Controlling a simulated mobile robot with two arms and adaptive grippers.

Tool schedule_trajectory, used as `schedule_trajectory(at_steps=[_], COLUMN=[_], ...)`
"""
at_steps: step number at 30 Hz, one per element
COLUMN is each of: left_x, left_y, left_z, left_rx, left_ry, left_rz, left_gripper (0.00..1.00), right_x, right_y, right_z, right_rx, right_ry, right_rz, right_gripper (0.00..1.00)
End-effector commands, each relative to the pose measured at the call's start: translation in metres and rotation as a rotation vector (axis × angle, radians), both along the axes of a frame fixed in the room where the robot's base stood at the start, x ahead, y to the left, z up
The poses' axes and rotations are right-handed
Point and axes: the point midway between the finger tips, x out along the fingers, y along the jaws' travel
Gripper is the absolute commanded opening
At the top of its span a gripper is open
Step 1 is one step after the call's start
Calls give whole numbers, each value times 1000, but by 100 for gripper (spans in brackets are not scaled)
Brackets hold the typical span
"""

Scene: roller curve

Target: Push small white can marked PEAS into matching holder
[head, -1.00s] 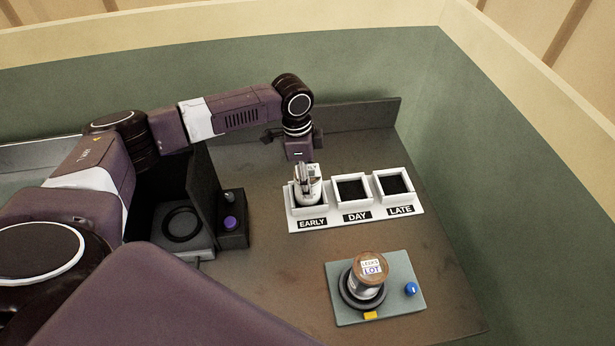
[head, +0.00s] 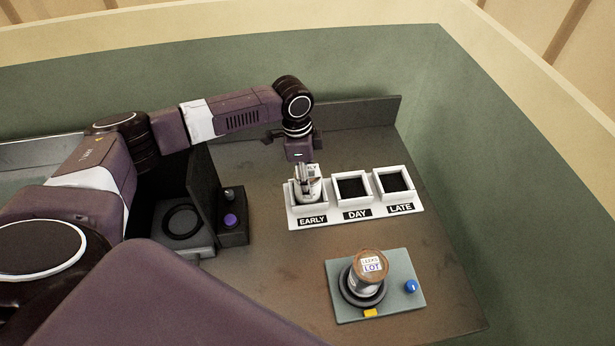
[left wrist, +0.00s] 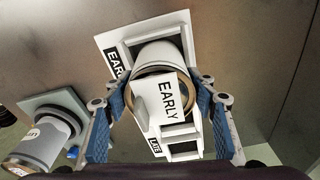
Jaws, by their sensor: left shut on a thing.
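A small white can (head: 307,194) stands in the left compartment, marked EARLY, of the white three-part holder (head: 347,217). My left gripper (head: 308,172) comes down from above and is shut on the can. In the left wrist view the blue-padded fingers (left wrist: 163,108) lie on either side of the can (left wrist: 160,54). A white tag reading EARLY (left wrist: 168,97) shows at its top. I cannot read PEAS on the can. Its lower part is hidden inside the compartment. My right gripper is not in view.
The DAY (head: 352,188) and LATE (head: 395,183) compartments look empty. A dark stand with a purple button (head: 230,221) is left of the holder.

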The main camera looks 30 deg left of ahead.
Motion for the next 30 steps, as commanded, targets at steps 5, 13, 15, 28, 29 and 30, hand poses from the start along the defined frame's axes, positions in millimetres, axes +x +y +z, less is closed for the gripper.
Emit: schedule_trajectory(at_steps=[5, 13, 15, 28, 29, 30], left_x=[1, 1, 1, 0, 0, 0], left_y=[0, 0, 0, 0, 0, 0], left_z=[0, 1, 1, -1, -1, -1], left_rx=[-1, -2, -1, 0, 0, 0], left_ry=[-3, -3, -3, 0, 0, 0], left_rz=[0, 0, 0, 0, 0, 0], left_gripper=[14, 57, 65, 90, 93, 98], right_x=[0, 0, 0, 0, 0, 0], right_y=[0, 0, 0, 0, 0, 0], right_z=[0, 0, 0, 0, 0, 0], right_rx=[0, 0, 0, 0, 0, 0], right_ry=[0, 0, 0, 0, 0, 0], right_rz=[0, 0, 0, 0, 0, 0], right_gripper=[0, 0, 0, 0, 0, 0])
